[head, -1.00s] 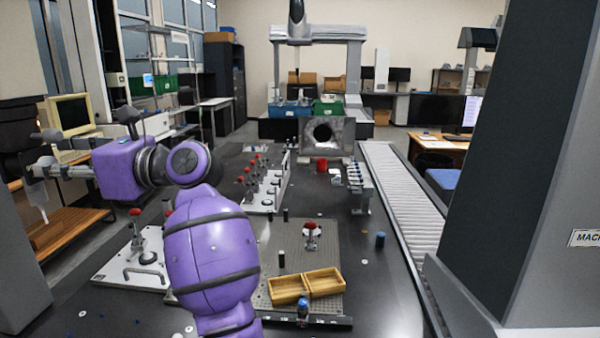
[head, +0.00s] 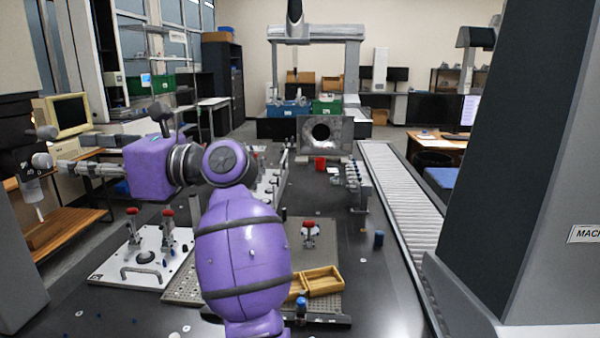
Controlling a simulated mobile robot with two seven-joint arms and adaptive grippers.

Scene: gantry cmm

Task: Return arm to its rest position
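My purple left arm (head: 243,255) rises from the bottom middle of the head view. It bends left at a raised elbow, and its purple forearm part (head: 150,168) points left. My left gripper (head: 62,160) is at the far left, above floor level and beyond the table's left side. It looks small against dark machine parts there, and I cannot tell whether its fingers are open or shut. I see nothing clearly held. My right arm and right gripper are not in view.
A white fixture plate (head: 138,262) with red-tipped clamps lies left of my arm. A wooden tray (head: 325,282) stands to its right, partly hidden by it. A roller conveyor (head: 400,205) runs along the right. A large grey machine column (head: 510,170) blocks the far right.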

